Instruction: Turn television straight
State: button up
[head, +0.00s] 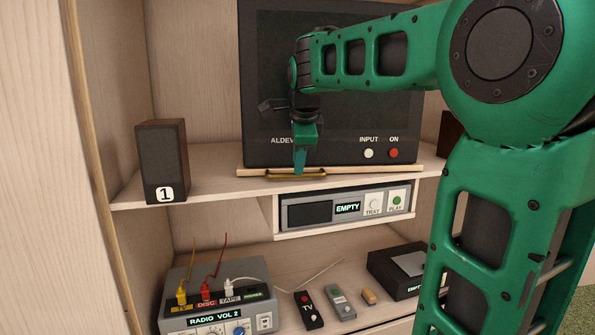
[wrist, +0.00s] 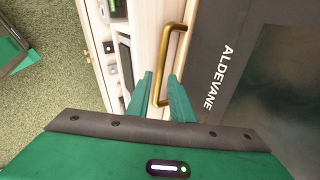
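The television (head: 345,150), dark with ALDEVANE lettering and INPUT and ON buttons, stands on a pale wooden board (head: 400,167) on the shelf. The board's front edge does not look quite parallel to the shelf's front edge. A brass bar handle (head: 290,177) is on the board's front; it also shows in the wrist view (wrist: 174,47). My gripper (head: 301,168) reaches down at the handle. In the wrist view, the fingers of my gripper (wrist: 160,97) are apart, with the handle's near end between them. I cannot tell whether either finger touches it. My arm hides part of the screen.
A speaker marked 1 (head: 164,160) stands left on the television's shelf (head: 215,187). Below are a player reading EMPTY (head: 310,212), a radio unit (head: 215,297) with cables, two remotes (head: 309,311) and a dark box (head: 385,268). Another speaker (head: 449,130) is partly hidden at right.

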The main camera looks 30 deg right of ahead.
jog(key=shift+x, duration=1.75)
grip_shut()
jog(key=shift+a, duration=0.1)
